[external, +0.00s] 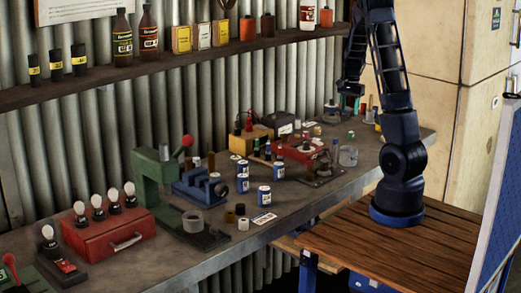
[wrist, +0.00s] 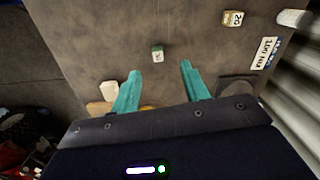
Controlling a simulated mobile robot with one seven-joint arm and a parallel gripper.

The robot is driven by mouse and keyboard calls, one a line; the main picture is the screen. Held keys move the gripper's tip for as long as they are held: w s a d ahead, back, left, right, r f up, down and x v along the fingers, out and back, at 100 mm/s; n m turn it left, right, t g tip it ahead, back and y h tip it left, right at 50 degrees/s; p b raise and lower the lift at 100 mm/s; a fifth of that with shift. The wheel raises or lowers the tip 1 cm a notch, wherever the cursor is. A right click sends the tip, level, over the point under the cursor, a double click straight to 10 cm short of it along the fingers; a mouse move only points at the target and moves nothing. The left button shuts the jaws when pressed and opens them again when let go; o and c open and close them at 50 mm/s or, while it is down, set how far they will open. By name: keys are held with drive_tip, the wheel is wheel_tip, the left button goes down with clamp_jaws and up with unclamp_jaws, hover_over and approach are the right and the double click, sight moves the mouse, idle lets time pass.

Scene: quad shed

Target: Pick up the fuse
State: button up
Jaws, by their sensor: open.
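My gripper (wrist: 160,71) is open, its two teal fingers apart with nothing between them. A small block with a green face and a white top (wrist: 157,54) lies on the bench just beyond the fingertips, roughly centred between them. It may be the fuse, but its marking is too small to read. A tan and white block marked 20 (wrist: 232,18) lies farther off to the upper right. In the external view my gripper (external: 349,104) hangs low over the far right end of the bench, and the block cannot be singled out there.
A white label card (wrist: 264,53) and a pale cylinder (wrist: 295,18) lie to the right by the corrugated wall. A whitish piece (wrist: 108,89) lies by the left finger. Cans, a red device (external: 305,150) and a grey cup (external: 348,156) crowd the bench (external: 330,190).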

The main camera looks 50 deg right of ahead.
sight(351, 132)
drive_tip(key=shift+m, duration=0.3)
drive_tip(key=shift+s+d+f, duration=0.1)
drive_tip(key=shift+d+f, duration=0.2)
drive_tip(key=shift+f, duration=1.7)
drive_tip(key=shift+d+f, duration=0.25)
drive_tip(key=shift+f, duration=1.75)
drive_tip(key=shift+s+d+f, duration=0.1)
drive_tip(key=shift+d+f, duration=0.2)
drive_tip(key=shift+f, duration=1.7)
clamp_jaws()
drive_tip(key=shift+r, duration=0.15)
